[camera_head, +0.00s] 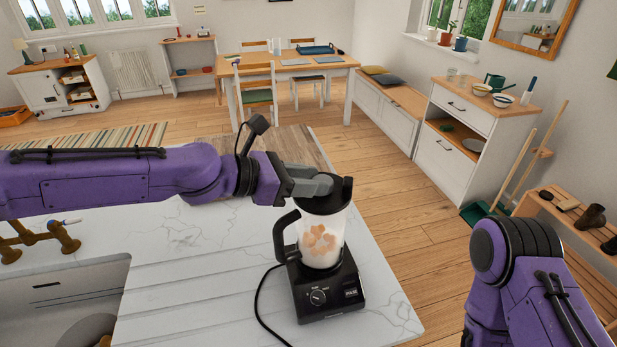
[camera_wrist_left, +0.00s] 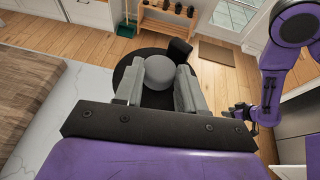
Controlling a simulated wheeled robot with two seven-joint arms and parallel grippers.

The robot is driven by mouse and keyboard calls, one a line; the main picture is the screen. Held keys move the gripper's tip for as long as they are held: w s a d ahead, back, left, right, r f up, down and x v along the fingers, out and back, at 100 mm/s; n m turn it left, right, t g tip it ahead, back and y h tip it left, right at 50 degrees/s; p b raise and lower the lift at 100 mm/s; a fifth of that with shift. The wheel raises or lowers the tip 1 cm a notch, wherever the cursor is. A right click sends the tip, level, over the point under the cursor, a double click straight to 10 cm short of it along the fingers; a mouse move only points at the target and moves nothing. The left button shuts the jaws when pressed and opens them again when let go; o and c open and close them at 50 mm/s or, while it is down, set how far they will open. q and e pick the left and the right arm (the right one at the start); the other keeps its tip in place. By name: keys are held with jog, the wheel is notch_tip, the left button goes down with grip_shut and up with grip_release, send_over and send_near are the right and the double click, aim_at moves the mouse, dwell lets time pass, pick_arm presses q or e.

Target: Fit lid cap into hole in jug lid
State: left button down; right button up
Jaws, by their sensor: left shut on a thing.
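The blender jug (camera_head: 320,243), see-through with orange pieces inside, stands upright on its black base (camera_head: 318,300). Its black jug lid (camera_head: 345,192) is on top; the lid's dark disc (camera_wrist_left: 122,73) also shows in the left wrist view. My left gripper (camera_head: 325,184) is level with the lid top. In the left wrist view, its grey fingers (camera_wrist_left: 158,70) are shut on the round grey lid cap (camera_wrist_left: 159,73), over the disc. The hole is hidden under the cap; I cannot tell how deep the cap sits. A dark end of my right arm (camera_wrist_left: 241,112) shows, too small to read.
The jug's black handle (camera_head: 284,238) sticks out left, with a cord on the white marble counter (camera_head: 200,250). A sink (camera_head: 60,300) and brass tap (camera_head: 40,238) are at left. The counter's right edge drops to wooden floor.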

pick_arm(q)
jog(key=c, duration=0.6)
grip_release()
jog(key=v, duration=1)
jog(key=shift+s+a+r, duration=0.15)
jog(key=shift+s+a, duration=0.05)
